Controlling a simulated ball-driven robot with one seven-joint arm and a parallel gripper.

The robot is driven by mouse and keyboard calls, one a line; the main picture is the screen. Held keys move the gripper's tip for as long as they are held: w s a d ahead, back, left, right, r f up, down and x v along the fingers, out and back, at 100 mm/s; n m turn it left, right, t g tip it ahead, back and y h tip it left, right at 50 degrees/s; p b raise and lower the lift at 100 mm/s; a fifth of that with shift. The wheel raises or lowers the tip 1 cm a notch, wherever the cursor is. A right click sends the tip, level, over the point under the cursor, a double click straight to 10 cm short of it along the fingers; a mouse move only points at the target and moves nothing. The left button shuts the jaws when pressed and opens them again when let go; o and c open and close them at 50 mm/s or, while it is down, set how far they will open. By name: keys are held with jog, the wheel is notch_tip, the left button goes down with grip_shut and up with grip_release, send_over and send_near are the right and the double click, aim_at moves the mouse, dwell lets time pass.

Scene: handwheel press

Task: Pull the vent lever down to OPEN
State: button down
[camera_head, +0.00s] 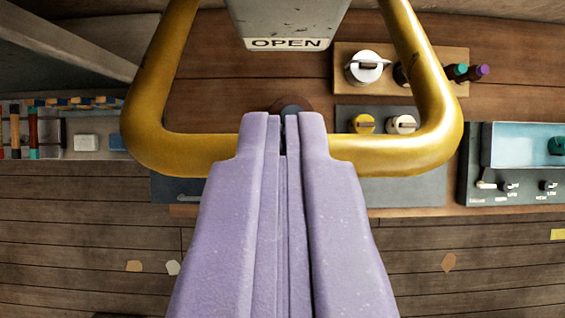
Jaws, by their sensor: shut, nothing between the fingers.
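A yellow, worn loop-shaped handle (190,152) fills the upper middle of the view; its two sides rise out of the top edge. I take it for the vent lever, but no label on it shows. A grey plate (290,15) hangs between its sides, with a white strip reading OPEN (284,44) at its lower end. My gripper (284,125) has two lilac fingers, shut and empty. The fingers cross in front of the middle of the handle's lower bar and hide it there; the tips reach just above the bar. I cannot tell whether they touch it.
Colored blocks and cables line the left. Plank surface (90,240) lies below, mostly bare.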

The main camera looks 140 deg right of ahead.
jog(key=shift+f, duration=0.2)
jog(key=shift+f, duration=0.1)
notch_tip(320, 180, down, 24)
jog(key=s+d+t+y+b, duration=0.1)
jog(key=t+y+b, duration=0.5)
jog(key=b, duration=4.2)
jog(key=shift+s+d+t+y, duration=0.35)
jog(key=shift+s+t, duration=0.25)
jog(key=shift+t, duration=0.3)
jog(key=shift+d, duration=0.1)
